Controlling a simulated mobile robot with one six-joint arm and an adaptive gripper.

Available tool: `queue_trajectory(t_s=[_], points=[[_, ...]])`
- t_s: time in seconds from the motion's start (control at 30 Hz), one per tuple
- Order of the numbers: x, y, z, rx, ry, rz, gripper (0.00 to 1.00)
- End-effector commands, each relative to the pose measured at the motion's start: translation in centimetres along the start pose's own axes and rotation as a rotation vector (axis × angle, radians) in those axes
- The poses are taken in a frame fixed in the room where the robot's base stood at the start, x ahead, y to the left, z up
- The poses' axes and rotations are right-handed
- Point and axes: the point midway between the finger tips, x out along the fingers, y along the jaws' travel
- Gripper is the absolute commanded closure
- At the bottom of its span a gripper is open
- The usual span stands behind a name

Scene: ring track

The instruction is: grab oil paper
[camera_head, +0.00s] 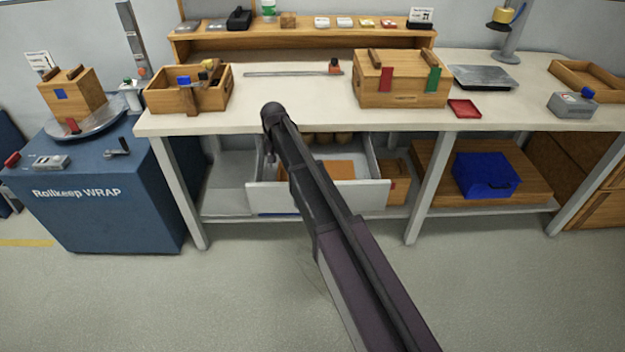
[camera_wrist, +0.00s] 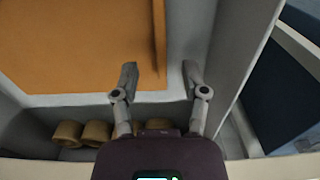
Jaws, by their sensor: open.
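A flat orange sheet (camera_wrist: 80,45), which looks like the oil paper, lies in the open light-grey drawer (camera_head: 350,197). Its orange surface also shows in the head view (camera_head: 342,170), partly hidden behind my arm. My gripper (camera_wrist: 159,68) is open and empty in the wrist view. Its left finger shows over the sheet's right part, and its right finger lies past the right edge, near the drawer's side wall. The height of the fingers above the sheet is unclear. In the head view my fingers are mostly hidden by the arm.
Several tan rolls (camera_wrist: 97,133) lie at one end of the drawer. The white workbench (camera_head: 290,92) spans above it, carrying a wooden box (camera_head: 400,93) and an open wooden tray (camera_head: 160,102). A blue bin (camera_head: 486,177) stands on the lower right shelf. The floor in front is clear.

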Motion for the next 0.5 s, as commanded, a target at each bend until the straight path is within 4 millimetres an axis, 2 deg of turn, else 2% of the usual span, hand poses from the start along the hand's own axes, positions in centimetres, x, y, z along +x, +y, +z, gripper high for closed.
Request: queue_trajectory(t_s=[0.27,0.5], points=[[0.7,0.0,0.0,0.000,0.000,0.000,0.43],[2.5,-0.1,0.1,0.000,0.000,0.000,0.43]])
